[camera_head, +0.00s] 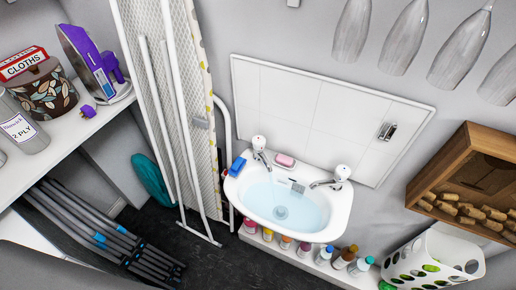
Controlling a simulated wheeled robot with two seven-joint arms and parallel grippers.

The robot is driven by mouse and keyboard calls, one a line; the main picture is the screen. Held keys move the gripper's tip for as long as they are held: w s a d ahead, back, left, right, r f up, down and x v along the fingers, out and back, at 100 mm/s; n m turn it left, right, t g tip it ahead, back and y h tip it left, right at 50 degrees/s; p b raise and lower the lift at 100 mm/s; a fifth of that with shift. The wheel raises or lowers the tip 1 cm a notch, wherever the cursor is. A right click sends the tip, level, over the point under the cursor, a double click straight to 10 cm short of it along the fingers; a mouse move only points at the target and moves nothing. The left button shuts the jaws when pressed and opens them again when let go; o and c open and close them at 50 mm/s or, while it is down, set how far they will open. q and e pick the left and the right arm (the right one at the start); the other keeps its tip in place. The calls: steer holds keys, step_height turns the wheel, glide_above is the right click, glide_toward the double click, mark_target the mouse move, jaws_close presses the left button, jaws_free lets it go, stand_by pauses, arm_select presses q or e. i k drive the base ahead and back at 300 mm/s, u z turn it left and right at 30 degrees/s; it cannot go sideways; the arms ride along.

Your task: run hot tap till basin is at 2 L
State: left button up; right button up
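A white basin (333,222) is fixed to the wall near the middle of the view. Pale blue water (300,212) appears to lie in it, with the round drain (280,212) showing at the bottom. I cannot read the water level. Two chrome taps with white round tops stand on its back rim, a left tap (259,145) and a right tap (340,174). I cannot tell for sure which is hot, and no stream shows under either spout. Neither of my grippers is in view.
A blue sponge (237,166) and pink soap (286,160) sit on the basin's rim. Several bottles (346,257) stand below it. An ironing board (165,100) leans left of it. A wooden crate (440,165) with corks and a white basket (435,258) are at right.

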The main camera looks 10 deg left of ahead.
mark_target(259, 141)
steer(key=u, duration=1)
steer(key=k, duration=0.75)
steer(key=z, duration=1.55)
steer(key=i, duration=0.5)
